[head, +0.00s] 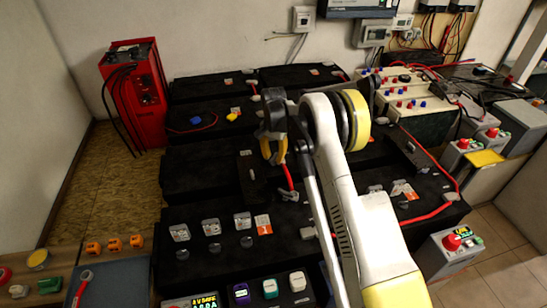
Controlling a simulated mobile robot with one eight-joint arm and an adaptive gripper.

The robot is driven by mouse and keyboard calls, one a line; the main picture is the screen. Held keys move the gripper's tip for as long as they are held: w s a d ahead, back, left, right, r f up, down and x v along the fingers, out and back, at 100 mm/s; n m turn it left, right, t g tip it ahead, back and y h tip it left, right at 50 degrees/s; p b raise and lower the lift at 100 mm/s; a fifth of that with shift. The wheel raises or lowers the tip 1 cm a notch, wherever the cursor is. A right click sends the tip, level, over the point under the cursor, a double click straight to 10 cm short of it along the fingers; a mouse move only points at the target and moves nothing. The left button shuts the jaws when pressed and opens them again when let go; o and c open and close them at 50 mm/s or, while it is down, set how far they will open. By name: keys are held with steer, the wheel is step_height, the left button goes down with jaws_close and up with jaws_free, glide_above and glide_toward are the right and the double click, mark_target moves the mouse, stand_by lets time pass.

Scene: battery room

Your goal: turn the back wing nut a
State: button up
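My gripper (273,158) is in the middle of the head view, above the black batteries. It points down, and its two yellow fingers stand apart with a dark gap between them. I see nothing held in it. A blue piece (195,120) and a yellow piece (232,117) lie on a black battery (180,108) at the back left; they are too small to tell whether either is a wing nut. No part can be surely picked out as back wing nut a. My arm hides part of the batteries behind and to the right of the gripper.
A red charger (145,95) with black cables stands at the back left. A red cable (288,178) runs below my gripper. Beige boxes (405,100) with red and blue knobs stand at the back right. Several small meters (211,226) and coloured blocks (270,288) sit in front.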

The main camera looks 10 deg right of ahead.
jaws_close()
steer(key=m, duration=0.4)
steer(key=shift+m+p, duration=0.4)
steer(key=m, duration=0.4)
steer(key=shift+m, duration=0.4)
steer(key=shift+o, duration=1.5)
jaws_free()
